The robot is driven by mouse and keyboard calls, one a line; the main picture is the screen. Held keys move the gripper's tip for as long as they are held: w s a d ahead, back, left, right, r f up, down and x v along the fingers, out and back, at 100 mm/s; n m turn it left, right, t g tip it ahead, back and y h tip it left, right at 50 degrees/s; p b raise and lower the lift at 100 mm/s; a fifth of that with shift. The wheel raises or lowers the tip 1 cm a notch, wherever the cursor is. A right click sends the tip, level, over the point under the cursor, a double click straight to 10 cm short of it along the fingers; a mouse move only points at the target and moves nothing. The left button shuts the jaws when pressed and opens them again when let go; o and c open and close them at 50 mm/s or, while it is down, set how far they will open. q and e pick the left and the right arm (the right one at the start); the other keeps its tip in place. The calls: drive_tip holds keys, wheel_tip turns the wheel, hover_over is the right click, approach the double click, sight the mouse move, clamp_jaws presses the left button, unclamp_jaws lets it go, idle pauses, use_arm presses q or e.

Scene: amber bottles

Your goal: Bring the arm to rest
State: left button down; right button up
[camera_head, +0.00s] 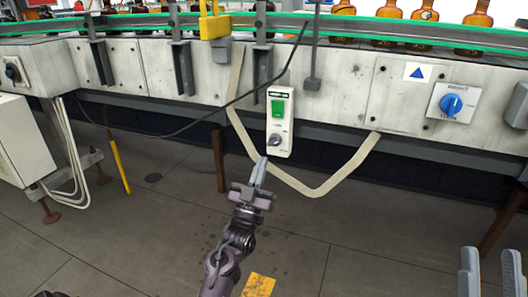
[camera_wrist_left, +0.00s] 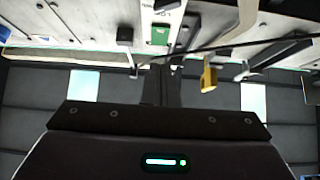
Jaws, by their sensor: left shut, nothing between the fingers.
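My left gripper (camera_head: 259,168) is shut and empty, its fingers together and pointing up toward the machine front. Its tips show just below and left of a white switch box (camera_head: 284,146) with a green button and a grey knob; I cannot tell the gap in depth, but no contact shows. In the left wrist view the closed fingers of the gripper (camera_wrist_left: 160,85) show dark, and the green button (camera_wrist_left: 160,36) lies above them, upside down. My right gripper (camera_head: 491,258) is at the lower right edge, its two grey fingers apart with nothing between them.
A conveyor with a green rail (camera_head: 400,30) carries several amber bottles (camera_head: 478,18). The grey floor (camera_head: 350,240) in front is mostly clear.

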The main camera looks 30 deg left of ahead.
use_arm(q)
drive_tip(key=shift+s+f, duration=0.3)
idle(0.4)
